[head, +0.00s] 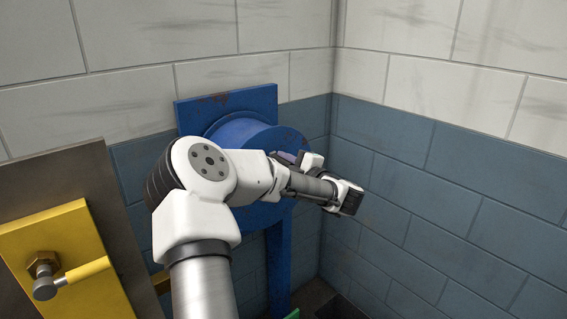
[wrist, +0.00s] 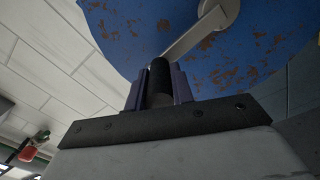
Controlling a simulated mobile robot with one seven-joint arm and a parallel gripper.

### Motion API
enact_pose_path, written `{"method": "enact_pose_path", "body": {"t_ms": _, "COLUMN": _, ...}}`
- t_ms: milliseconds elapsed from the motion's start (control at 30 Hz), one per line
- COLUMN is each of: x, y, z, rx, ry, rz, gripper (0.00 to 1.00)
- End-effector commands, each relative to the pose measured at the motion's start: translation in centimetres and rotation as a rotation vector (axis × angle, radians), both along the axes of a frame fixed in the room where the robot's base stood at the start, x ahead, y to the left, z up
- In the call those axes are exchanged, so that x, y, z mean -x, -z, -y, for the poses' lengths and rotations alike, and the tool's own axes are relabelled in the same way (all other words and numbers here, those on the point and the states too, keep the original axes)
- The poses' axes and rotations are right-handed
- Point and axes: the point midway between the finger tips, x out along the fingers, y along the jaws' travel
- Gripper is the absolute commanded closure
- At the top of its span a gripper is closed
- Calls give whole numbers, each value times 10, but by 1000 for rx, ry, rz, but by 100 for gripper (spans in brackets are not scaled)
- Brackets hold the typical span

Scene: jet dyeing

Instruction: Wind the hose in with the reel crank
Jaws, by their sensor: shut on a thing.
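The blue hose reel (head: 242,132) is mounted on a blue plate by the wall, above a blue post. My arm hides much of it in the head view. In the wrist view the rust-flecked reel face (wrist: 125,30) fills the top, with a grey crank arm (wrist: 195,38) running down and left from its hub. My gripper (wrist: 159,82) has its purple fingers on either side of the dark crank handle (wrist: 160,68) and is shut on it. In the head view the fingers are mostly hidden beside the reel. I cannot make out the hose.
A yellow panel (head: 45,240) with a yellow-handled lever (head: 80,273) stands at the left on a grey-brown board. Tiled walls, white above and blue below, meet in a corner just right of the reel. A small red object (wrist: 28,154) shows in the wrist view.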

Motion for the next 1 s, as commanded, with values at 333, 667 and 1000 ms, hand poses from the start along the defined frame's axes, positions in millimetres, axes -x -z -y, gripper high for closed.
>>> {"method": "enact_pose_path", "body": {"t_ms": 333, "x": 0, "y": 0, "z": 1, "rx": -1, "ry": 1, "rz": 0, "gripper": 56}}
{"method": "enact_pose_path", "body": {"t_ms": 667, "x": 2, "y": 1, "z": 2, "rx": 0, "ry": 2, "rz": -1, "gripper": 55}}
{"method": "enact_pose_path", "body": {"t_ms": 1000, "x": 51, "y": 5, "z": 38, "rx": -1, "ry": 5, "rz": -1, "gripper": 55}}
